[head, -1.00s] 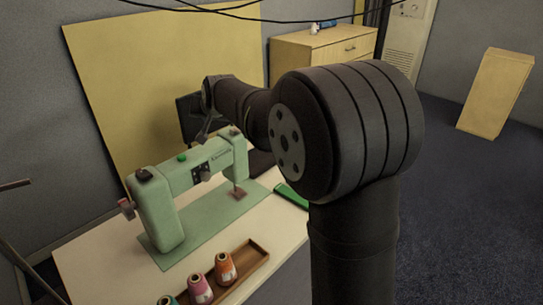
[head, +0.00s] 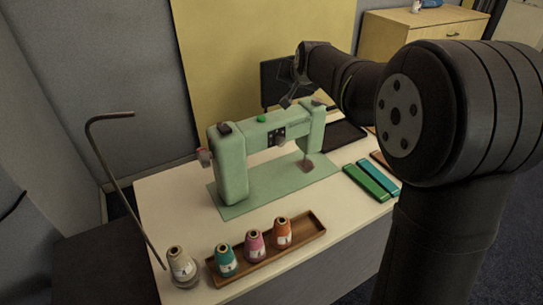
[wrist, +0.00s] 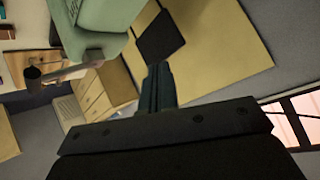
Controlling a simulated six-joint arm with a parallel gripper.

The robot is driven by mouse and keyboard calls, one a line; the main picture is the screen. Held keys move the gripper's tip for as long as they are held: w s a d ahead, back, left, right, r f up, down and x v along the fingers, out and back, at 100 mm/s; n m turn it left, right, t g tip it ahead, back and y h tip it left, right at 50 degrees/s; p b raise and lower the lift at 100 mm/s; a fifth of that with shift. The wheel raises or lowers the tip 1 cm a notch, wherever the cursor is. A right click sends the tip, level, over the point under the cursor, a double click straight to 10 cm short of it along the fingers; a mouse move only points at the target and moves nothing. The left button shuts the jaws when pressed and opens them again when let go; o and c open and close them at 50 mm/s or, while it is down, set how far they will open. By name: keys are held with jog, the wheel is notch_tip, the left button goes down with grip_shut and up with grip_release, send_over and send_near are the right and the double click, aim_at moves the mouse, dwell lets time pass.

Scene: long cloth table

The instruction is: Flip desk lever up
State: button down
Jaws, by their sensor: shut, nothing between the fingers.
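A mint-green sewing machine (head: 232,165) stands upright on a green mat (head: 262,187) on the pale table. A pinkish-brown foot (head: 308,166) hangs under its right end. No part is clearly readable as the lever. In the head view my gripper (head: 286,102) is small and dark, above and behind the machine's arm. In the wrist view my gripper (wrist: 157,80) shows narrow dark fingers together with nothing between them. The machine body (wrist: 108,14) is at the upper left there, apart from the fingers. A grey-brown rod (wrist: 75,68) with a dark end projects left below it.
A wooden tray (head: 216,278) with several thread spools lies in front, with a pale spool (head: 182,265) and bent metal rod (head: 97,150) at left. Green (head: 366,182) and blue (head: 379,176) boxes lie right. A dark screen (head: 278,84) stands behind.

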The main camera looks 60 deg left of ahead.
jog(key=shift+s+a+f, duration=0.1)
jog(key=shift+s+a, duration=0.3)
jog(key=s+a+r+m+t+y, duration=0.2)
jog(key=s+t+y, duration=0.2)
jog(key=s+y, duration=0.25)
jog(key=d+m+t+y, duration=0.2)
jog(key=d+m+t, duration=0.1)
jog(key=d+t, duration=0.2)
jog(key=w+d+f+t, duration=0.1)
jog(key=d+f, duration=0.7)
jog(key=d, duration=0.1)
jog(key=w+d+f+n+t, duration=0.1)
jog(key=w+d+f, duration=0.1)
jog(key=d+f, duration=0.6)
jog(key=shift+w+d+f+n, duration=0.15)
jog(key=shift+w+d+n, duration=0.15)
jog(key=shift+d, duration=0.65)
jog(key=shift+y, duration=0.25)
send_near(325, 104)
jog(key=r, duration=0.1)
jog(key=w+a+r, duration=0.1)
jog(key=r, duration=0.1)
jog(key=shift+w+a, duration=0.15)
jog(key=shift+w, duration=0.15)
